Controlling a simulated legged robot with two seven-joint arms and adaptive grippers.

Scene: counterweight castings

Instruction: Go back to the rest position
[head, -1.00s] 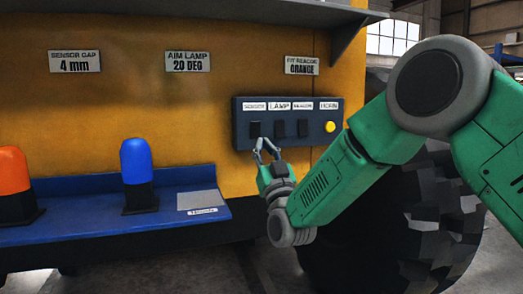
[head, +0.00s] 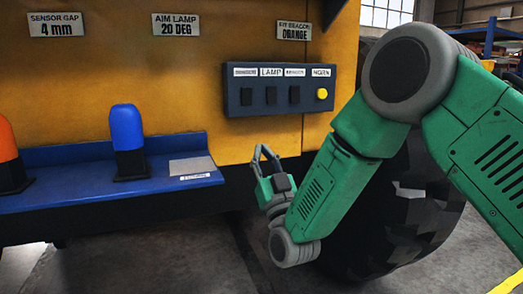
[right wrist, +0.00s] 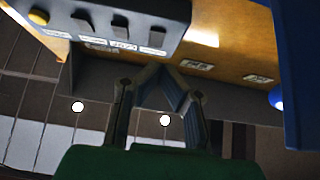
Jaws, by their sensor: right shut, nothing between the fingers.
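My right gripper (head: 264,153) is shut and empty. In the head view it hangs in front of the yellow panel, below the dark switch box (head: 278,86) and apart from it. In the right wrist view the fingertips of my right gripper (right wrist: 160,72) meet, with nothing between them. The switch box also shows in the right wrist view (right wrist: 130,15), at the upper left. It carries black switches and a yellow button (head: 322,93). My left gripper is not in view.
A blue shelf (head: 90,195) at the left holds a blue beacon (head: 127,140), an orange beacon (head: 8,155) and a grey plate (head: 192,166). A large black tyre (head: 400,210) stands behind my right arm. Labels sit on the yellow panel. Grey floor shows below.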

